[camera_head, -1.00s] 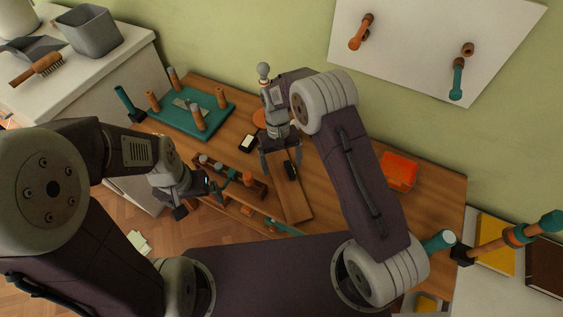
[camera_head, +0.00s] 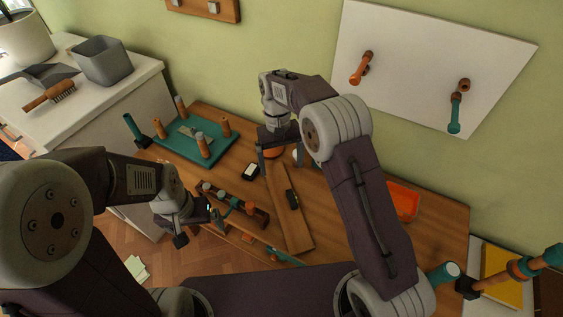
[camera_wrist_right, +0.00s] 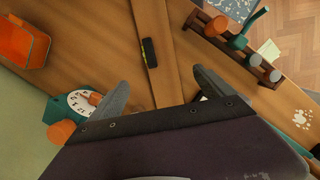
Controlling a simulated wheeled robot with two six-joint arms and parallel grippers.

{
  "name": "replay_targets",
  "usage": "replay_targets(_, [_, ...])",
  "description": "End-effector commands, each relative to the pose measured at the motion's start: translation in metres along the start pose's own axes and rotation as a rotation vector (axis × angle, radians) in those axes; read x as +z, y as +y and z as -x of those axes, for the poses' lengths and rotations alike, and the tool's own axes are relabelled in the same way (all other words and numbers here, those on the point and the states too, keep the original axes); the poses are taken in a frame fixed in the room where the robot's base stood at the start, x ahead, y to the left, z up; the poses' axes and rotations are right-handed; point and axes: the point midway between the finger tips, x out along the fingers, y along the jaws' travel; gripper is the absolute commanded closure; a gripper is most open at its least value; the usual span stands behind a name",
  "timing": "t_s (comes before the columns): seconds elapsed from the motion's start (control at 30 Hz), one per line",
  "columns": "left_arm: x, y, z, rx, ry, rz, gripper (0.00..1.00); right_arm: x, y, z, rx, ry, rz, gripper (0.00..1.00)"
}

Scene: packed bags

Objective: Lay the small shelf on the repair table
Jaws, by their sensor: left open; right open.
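The small shelf appears to be the flat brown plank (camera_head: 294,228), lying on the wooden repair table (camera_head: 345,225). A small black block with a yellow-green spot (camera_head: 292,199) rests on it. My right gripper (camera_head: 280,158) is open and empty above the plank's far end. In the right wrist view the plank (camera_wrist_right: 167,75) runs away between the open fingers (camera_wrist_right: 160,85), with the black block (camera_wrist_right: 149,52) on it. My left gripper (camera_head: 198,226) is open, beside the tool rack near the table's front left; its fingertips are hard to make out.
A wooden rack of tools (camera_head: 258,222) stands left of the plank. A teal pegged board (camera_head: 222,150) is at the back left, an orange tray (camera_head: 403,202) at the right. A dial with an orange knob (camera_wrist_right: 80,103) sits near my right gripper. Table between plank and tray is mostly clear.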

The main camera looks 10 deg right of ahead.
Motion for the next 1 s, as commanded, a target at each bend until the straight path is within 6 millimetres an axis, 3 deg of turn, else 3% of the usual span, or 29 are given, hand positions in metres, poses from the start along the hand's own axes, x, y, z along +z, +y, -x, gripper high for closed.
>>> replay_targets(0.23, [0.000,0.000,0.000,0.000,0.000,0.000,0.04,0.002,0.003,0.001,-0.002,0.007,-0.005,0.08])
replay_targets(0.33, [0.000,0.000,0.000,0.000,0.000,0.000,0.04,0.016,0.018,0.002,-0.012,0.043,-0.031,0.08])
replay_targets(0.5, [0.000,0.000,0.000,0.000,0.000,0.000,0.04,0.078,0.061,-0.009,-0.034,0.169,-0.114,0.08])
replay_targets(0.7, [0.000,0.000,0.000,0.000,0.000,0.000,0.04,0.157,0.086,-0.038,-0.035,0.291,-0.191,0.08])
replay_targets(0.83, [0.000,0.000,0.000,0.000,0.000,0.000,0.04,0.182,0.089,-0.049,-0.031,0.326,-0.212,0.08])
replay_targets(1.0, [0.000,0.000,0.000,0.000,0.000,0.000,0.04,0.186,0.089,-0.052,-0.031,0.332,-0.215,0.08])
